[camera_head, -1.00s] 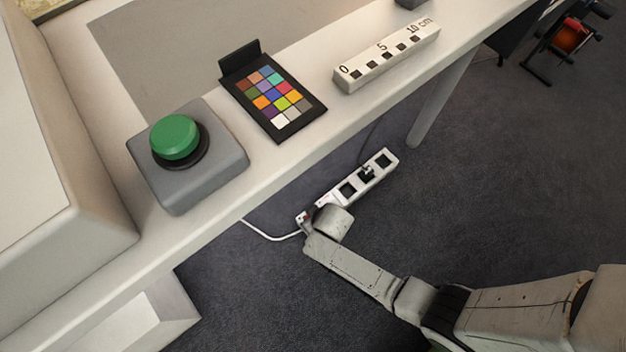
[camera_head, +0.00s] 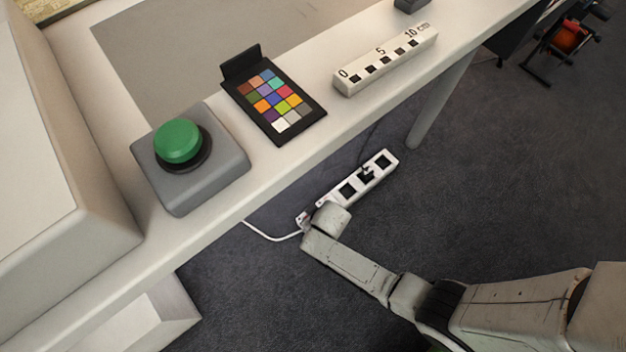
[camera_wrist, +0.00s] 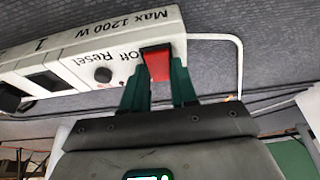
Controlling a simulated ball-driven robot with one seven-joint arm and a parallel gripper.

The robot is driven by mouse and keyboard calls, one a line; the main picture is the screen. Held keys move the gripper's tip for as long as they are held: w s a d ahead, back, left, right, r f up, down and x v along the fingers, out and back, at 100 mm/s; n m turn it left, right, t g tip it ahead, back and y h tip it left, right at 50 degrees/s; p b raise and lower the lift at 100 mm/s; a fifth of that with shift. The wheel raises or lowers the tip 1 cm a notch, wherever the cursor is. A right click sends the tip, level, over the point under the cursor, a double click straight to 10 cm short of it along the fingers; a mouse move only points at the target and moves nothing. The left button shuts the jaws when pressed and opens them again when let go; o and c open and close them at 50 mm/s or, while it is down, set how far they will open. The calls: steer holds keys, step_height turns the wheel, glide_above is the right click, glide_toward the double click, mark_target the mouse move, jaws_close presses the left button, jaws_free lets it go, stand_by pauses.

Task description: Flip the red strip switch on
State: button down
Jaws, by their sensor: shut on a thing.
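The white power strip (camera_head: 350,187) lies on the dark carpet below the table edge in the head view. Its near end is covered by my arm there. In the wrist view the strip (camera_wrist: 60,62) runs along the upper left, with printed text and a dark round knob. The red strip switch (camera_wrist: 157,65) sits at its right end. My gripper (camera_wrist: 160,80) has its green fingers on either side of the red switch, shut on it. Whether the switch is on or off cannot be told.
A white table (camera_head: 300,155) overhangs the strip, carrying a green button box (camera_head: 190,175), a color chart (camera_head: 274,98) and a scale bar (camera_head: 385,62). A table leg (camera_head: 440,105) stands right of the strip. A white cable (camera_head: 268,235) leaves the strip's near end. Open carpet lies right.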

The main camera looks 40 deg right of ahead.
steer(key=shift+w+r+g+p, duration=0.25)
steer(key=shift+g+p, duration=0.1)
steer(key=shift+g, duration=0.05)
steer(key=shift+w+f+g, duration=0.1)
steer(key=shift+f+g, duration=0.15)
steer(key=shift+g, duration=0.75)
steer(key=c, duration=0.9)
jaws_free()
steer(key=shift+r, duration=0.1)
steer(key=r+p, duration=0.2)
steer(key=r, duration=0.1)
steer(key=r+p, duration=0.3)
steer(key=r, duration=0.1)
steer(key=s+r+p, duration=0.1)
steer(key=r+p, duration=0.1)
steer(key=r, duration=0.1)
steer(key=shift+r, duration=0.3)
